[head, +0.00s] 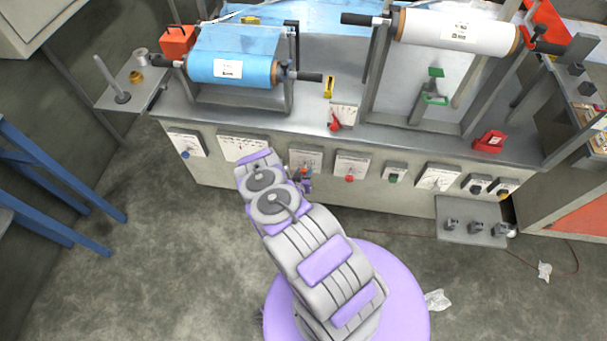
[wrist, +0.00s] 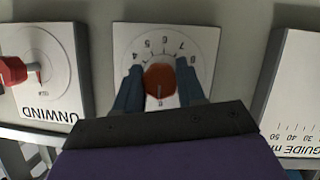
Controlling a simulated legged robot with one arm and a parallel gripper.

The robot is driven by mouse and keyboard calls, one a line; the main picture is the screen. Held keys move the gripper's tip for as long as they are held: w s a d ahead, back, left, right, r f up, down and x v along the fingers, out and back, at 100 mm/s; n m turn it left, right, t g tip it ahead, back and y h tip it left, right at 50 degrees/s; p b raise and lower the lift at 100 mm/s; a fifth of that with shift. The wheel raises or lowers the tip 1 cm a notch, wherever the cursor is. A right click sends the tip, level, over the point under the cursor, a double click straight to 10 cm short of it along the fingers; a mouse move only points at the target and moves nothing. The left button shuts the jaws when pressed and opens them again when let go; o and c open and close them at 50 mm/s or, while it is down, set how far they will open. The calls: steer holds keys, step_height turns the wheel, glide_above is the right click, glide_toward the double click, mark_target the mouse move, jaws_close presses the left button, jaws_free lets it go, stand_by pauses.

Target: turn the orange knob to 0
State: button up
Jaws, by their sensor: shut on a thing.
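The orange knob (wrist: 160,80) sits in the middle of a white dial plate (wrist: 205,40) on the machine's front panel. Numbers such as 4, 5, 7 and 8 show along the upper arc of the dial. A pale mark on the knob points down in the wrist view, toward a small figure I cannot read surely. My gripper (wrist: 160,88) is shut on the knob, one blue finger on each side. The fingers and the gripper body hide the lower dial. In the head view my gripper (head: 304,183) is at the panel, below the dial plate (head: 306,158).
A red knob on the UNWIND dial (wrist: 38,70) is close on the left in the wrist view. A GUIDE dial plate (wrist: 298,95) is on the right. Rolls of blue film (head: 235,70) and white film (head: 457,32) are above. A small shelf (head: 455,210) juts out at right.

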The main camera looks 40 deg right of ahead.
steer(key=shift+w+r, duration=0.1)
stand_by(0.3)
steer(key=o, duration=1.1)
steer(key=shift+c, duration=0.2)
steer(key=shift+a, duration=0.1)
steer(key=p+v, duration=0.3)
steer(key=v, duration=1.4)
steer(key=shift+a, duration=0.15)
